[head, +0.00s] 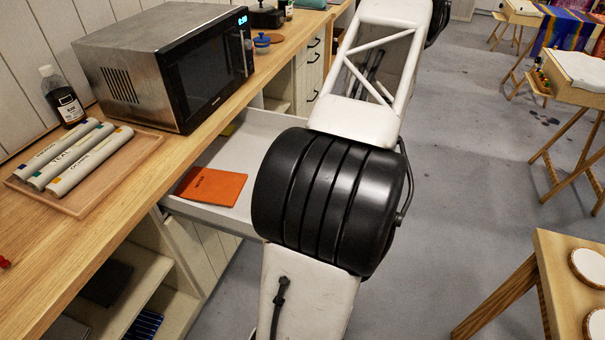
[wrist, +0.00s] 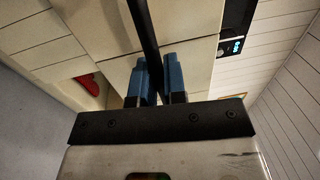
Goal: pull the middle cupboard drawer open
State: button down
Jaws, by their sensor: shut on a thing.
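The cupboard drawer (head: 262,128) under the wooden counter stands out from the cabinet in the head view, its pale grey inside showing. An orange notebook (head: 212,187) lies in it. My black and white arm hides the drawer's right part, its front and my gripper in the head view. In the wrist view, my gripper (wrist: 159,80) has its two blue fingers closed around a dark bar handle (wrist: 143,30), against pale cupboard fronts.
A microwave (head: 165,62), a dark bottle (head: 62,97) and a tray (head: 140,150) with several rolls stand on the counter (head: 60,235). Open shelves (head: 125,275) lie below. A table with round pale items (head: 590,265) stands at right. Grey floor (head: 450,150) is clear between.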

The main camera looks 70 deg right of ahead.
jog(key=shift+s, duration=2.3)
jog(key=c, duration=1.2)
grip_release()
jog(key=shift+s, duration=0.15)
jog(key=s, duration=0.7)
jog(key=shift+s+f, duration=0.25)
jog(key=shift+f, duration=0.2)
jog(key=shift+d, duration=0.1)
